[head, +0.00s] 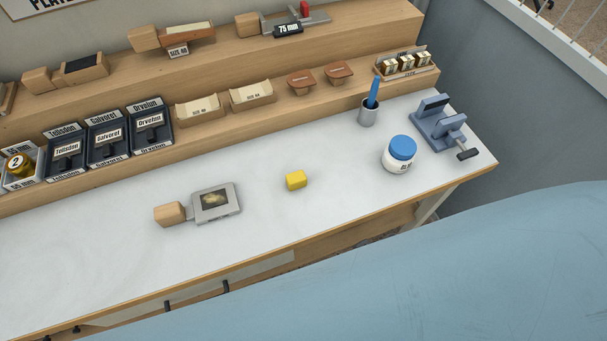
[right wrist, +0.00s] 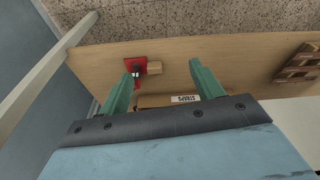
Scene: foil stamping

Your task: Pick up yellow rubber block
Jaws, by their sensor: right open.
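The yellow rubber block (head: 296,180) lies on the white worktop (head: 330,210) near its middle in the head view. Nothing touches it. My right gripper (right wrist: 162,82) shows in the right wrist view with its two green fingers spread apart and nothing between them. The yellow block is not in the right wrist view. Neither gripper shows in the head view, and my left gripper is out of sight.
A wooden-handled tool with a grey plate (head: 215,202) lies left of the block. A white jar with a blue lid (head: 399,155), a grey cup (head: 368,114) and a blue vise (head: 440,125) stand to the right. Wooden shelf steps (head: 330,62) rise behind.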

